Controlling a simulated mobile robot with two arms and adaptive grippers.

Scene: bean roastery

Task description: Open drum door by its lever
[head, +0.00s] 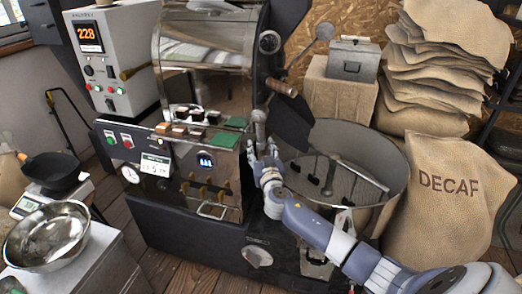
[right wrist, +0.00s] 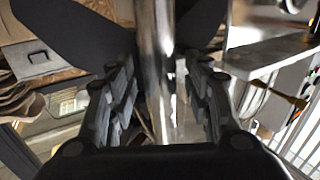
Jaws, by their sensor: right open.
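The roaster (head: 205,45) stands in the middle of the head view, with a glossy metal drum housing. A short metal lever with a rounded top (head: 259,116) stands upright at its right front corner. My right gripper (head: 263,150) is open at the lower part of this lever. In the right wrist view a shiny metal rod (right wrist: 157,60) runs upright between the open fingers (right wrist: 160,105), with a gap visible on each side. Dark flat plates (right wrist: 70,38) lie beyond it. The drum door's edges cannot be made out clearly. My left gripper is not in view.
A wooden-handled rod (head: 282,88) juts out above. A DECAF sack (head: 450,195) stands right. A control box (head: 115,60), steel bowl (head: 48,235) and black pan (head: 52,172) are left.

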